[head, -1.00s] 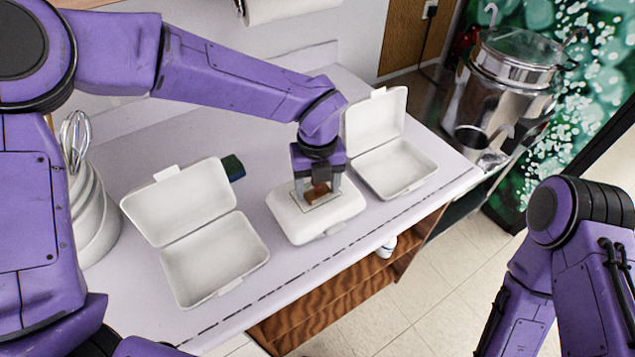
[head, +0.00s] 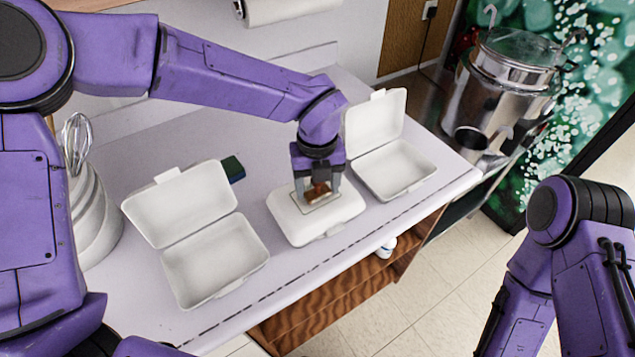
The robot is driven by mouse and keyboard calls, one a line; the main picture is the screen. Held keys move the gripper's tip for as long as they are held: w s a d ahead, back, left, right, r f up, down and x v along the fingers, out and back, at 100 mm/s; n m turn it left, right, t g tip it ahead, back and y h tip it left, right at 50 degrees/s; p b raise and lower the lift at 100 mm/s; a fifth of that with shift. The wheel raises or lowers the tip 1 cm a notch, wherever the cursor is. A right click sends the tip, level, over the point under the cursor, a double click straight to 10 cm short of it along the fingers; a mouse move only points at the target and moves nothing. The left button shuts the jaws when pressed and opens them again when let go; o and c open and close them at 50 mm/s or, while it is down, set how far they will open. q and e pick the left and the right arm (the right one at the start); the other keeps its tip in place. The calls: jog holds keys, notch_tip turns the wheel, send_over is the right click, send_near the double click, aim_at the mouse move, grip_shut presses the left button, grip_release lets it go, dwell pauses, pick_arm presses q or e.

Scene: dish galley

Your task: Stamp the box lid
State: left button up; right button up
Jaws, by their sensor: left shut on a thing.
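A closed white box (head: 290,222) sits between two open boxes on the counter, and its lid has a thin-outlined square panel (head: 331,203). My left gripper (head: 317,188) points down over this panel, shut on a small reddish-brown stamp (head: 320,189). The stamp's lower end is at or just above the lid; I cannot tell whether it touches. A darker brown patch shows on the panel under the stamp, partly hidden by it and the fingers. My right arm shows at the right edge, but its gripper is out of the picture.
An open white box (head: 215,262) stands to the left and another (head: 397,168) to the right. A dark green pad (head: 233,169) lies behind the left box. A white mixer-like thing (head: 92,215) stands far left. A steel pot (head: 497,95) stands right, beyond the counter.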

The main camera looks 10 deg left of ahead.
pick_arm(q)
jog(key=shift+r+p, duration=2.1)
jog(key=shift+r, duration=1.05)
jog(key=shift+f, duration=0.1)
